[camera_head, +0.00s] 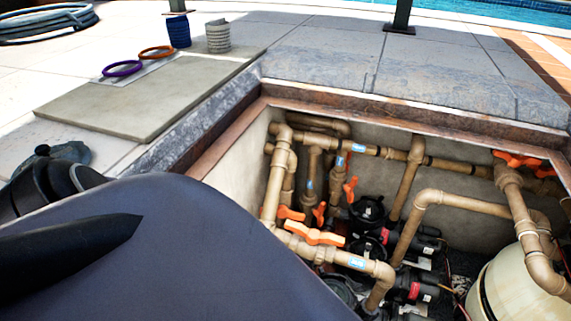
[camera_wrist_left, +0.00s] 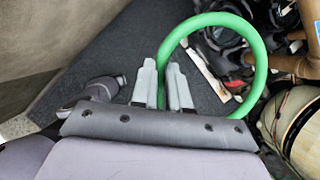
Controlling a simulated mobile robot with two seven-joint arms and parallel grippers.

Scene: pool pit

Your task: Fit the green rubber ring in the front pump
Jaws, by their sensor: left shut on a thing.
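In the left wrist view, the green rubber ring (camera_wrist_left: 262,62) is a full loop gripped at its left side. My left gripper (camera_wrist_left: 162,70) is shut on it, and the rest of the loop extends to the right over the pit. In the head view the ring and gripper are hidden behind my own arm. The pit holds several black pumps; the nearest one (camera_head: 340,288) is partly cut off by my arm. Another pump (camera_head: 368,210) stands farther back. Dark pump parts (camera_wrist_left: 222,38) show behind the ring in the wrist view. My right gripper is not in view.
Tan pipes (camera_head: 430,197) with orange valve handles (camera_head: 315,235) cross above the pumps. A cream tank (camera_head: 515,285) fills the right side. Purple (camera_head: 122,69) and orange (camera_head: 156,52) rings lie on the deck outside, near blue and grey stacks. The pit's stone rim (camera_head: 420,90) is raised.

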